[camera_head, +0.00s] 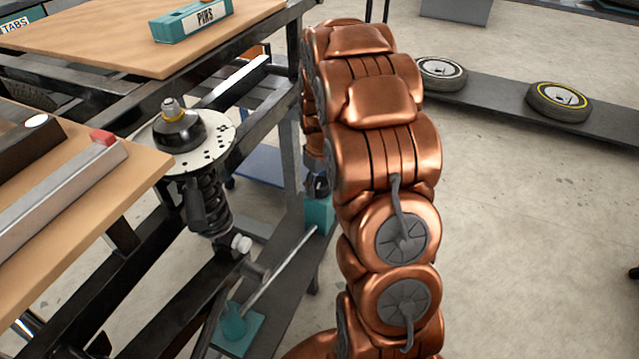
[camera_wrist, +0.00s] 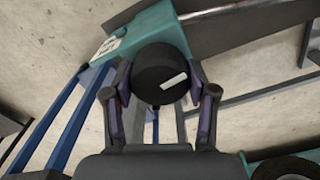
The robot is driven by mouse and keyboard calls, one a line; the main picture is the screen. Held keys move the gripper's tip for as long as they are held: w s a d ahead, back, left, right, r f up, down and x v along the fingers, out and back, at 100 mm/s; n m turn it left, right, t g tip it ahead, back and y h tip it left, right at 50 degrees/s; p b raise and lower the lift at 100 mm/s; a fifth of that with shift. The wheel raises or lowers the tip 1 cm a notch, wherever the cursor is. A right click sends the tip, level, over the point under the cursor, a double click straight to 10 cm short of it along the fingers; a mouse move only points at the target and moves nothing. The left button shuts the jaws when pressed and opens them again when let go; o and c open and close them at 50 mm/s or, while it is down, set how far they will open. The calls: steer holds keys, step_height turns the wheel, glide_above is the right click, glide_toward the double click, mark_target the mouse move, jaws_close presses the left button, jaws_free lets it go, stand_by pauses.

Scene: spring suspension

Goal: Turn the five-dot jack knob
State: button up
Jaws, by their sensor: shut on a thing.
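In the wrist view a round black knob (camera_wrist: 160,76) with a white bar mark sits between the fingers of my gripper (camera_wrist: 161,84), which is shut on its sides. Behind the knob is a teal jack block (camera_wrist: 168,27) with a small white label (camera_wrist: 108,47); its dots are too blurred to count. In the head view the teal block (camera_head: 319,214) is low beside my copper arm, at the end of a grey rod (camera_head: 281,268). My gripper is mostly hidden there behind the arm and table frame.
A spring strut (camera_head: 212,205) with a dotted round plate (camera_head: 215,148) stands left of the arm. A second teal piece (camera_head: 233,322) is at the rod's lower end. Wooden tabletops (camera_head: 110,35) are at left, and wheels (camera_head: 560,100) lie on a low dark shelf at right.

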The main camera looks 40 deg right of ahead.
steer(key=m, duration=0.5)
steer(key=shift+m+p, duration=0.3)
steer(key=m+p, duration=0.1)
steer(key=m, duration=0.4)
steer(key=shift+m, duration=0.3)
steer(key=m+p, duration=0.1)
steer(key=m, duration=0.4)
steer(key=shift+s+p, duration=0.1)
steer(key=shift+p, duration=0.25)
steer(key=shift+m+p, duration=0.8)
steer(key=shift+m, duration=1.5)
